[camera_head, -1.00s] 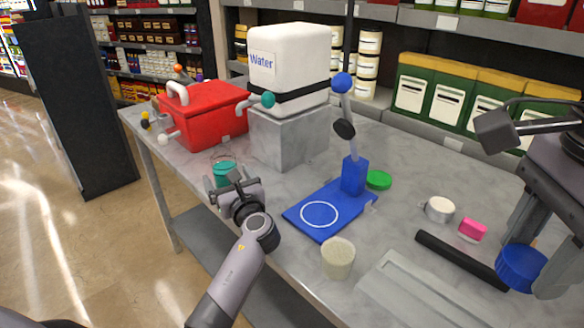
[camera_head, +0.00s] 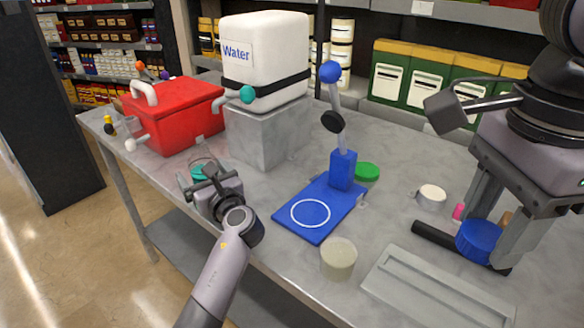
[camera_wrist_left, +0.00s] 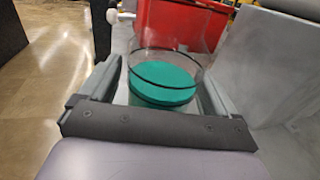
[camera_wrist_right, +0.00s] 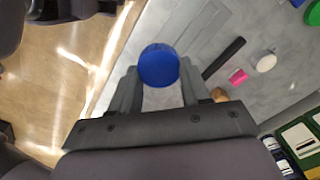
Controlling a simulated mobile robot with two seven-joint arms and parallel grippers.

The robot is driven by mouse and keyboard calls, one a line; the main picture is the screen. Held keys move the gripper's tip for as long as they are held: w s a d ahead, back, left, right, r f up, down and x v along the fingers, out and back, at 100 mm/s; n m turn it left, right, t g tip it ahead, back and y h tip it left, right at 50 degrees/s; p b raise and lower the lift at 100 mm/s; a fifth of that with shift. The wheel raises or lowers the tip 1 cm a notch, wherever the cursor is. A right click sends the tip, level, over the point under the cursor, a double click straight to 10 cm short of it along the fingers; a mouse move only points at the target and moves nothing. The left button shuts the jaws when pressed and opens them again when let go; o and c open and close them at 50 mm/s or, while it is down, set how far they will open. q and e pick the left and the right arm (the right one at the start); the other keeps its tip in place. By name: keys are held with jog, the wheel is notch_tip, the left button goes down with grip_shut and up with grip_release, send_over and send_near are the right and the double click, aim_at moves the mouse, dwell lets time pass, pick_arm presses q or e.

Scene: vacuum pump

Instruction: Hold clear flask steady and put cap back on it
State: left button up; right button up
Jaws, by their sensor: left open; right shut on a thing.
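The clear flask (camera_wrist_left: 165,78) with teal contents stands upright between the open fingers of my left gripper (camera_wrist_left: 160,90) in the left wrist view. In the head view the flask (camera_head: 200,172) is partly hidden behind my left gripper (camera_head: 208,178). Contact between the fingers and the glass cannot be told. My right gripper (camera_head: 485,245) is shut on a blue cap (camera_head: 479,241) above the right part of the table. The cap (camera_wrist_right: 159,65) also shows between the right fingers in the right wrist view.
A blue stand (camera_head: 320,205), a pale cup (camera_head: 338,258), a green lid (camera_head: 367,171), a white lid (camera_head: 431,196) and a black bar (camera_head: 432,238) lie between my grippers. A grey block (camera_head: 268,130) bearing a water tank (camera_head: 265,50) and a red box (camera_head: 175,115) stand behind the flask.

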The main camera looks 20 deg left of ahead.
pick_arm(q)
jog(key=shift+w+a, duration=0.15)
jog(key=shift+a, duration=0.05)
pick_arm(e)
jog(key=shift+w+a+f, duration=0.1)
jog(key=shift+w+a, duration=0.05)
jog(key=shift+a, duration=0.2)
pick_arm(q)
jog(key=c, duration=1.1)
jog(key=shift+r, duration=0.1)
